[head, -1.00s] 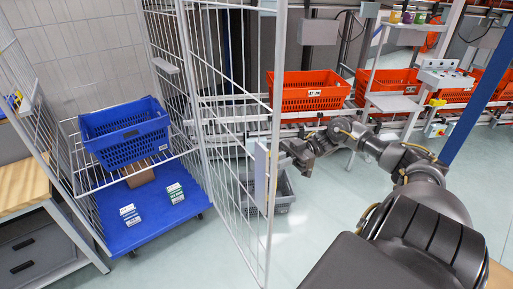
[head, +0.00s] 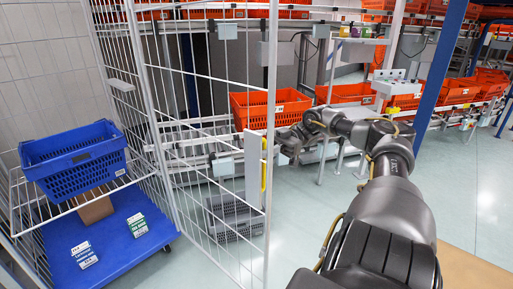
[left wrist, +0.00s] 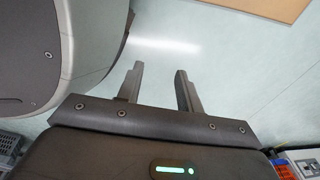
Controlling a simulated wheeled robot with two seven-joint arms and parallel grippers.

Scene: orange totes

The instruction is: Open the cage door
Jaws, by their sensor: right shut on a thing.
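The white wire cage door (head: 215,130) stands swung out from the front right post of the cage (head: 140,110), leaving the front open. A pale plate (head: 253,165) with a yellow handle (head: 263,176) sits at its free edge. My right gripper (head: 282,150) is at this edge, beside the handle. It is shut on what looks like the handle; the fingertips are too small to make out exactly. My left gripper (left wrist: 160,75) shows in the left wrist view, fingers apart and empty, above pale floor.
A blue crate (head: 75,160) is on the cage's wire shelf, above a blue base (head: 110,245) with small boxes. A grey crate (head: 232,218) is on the floor behind the door. Orange totes (head: 270,108) line the conveyor behind.

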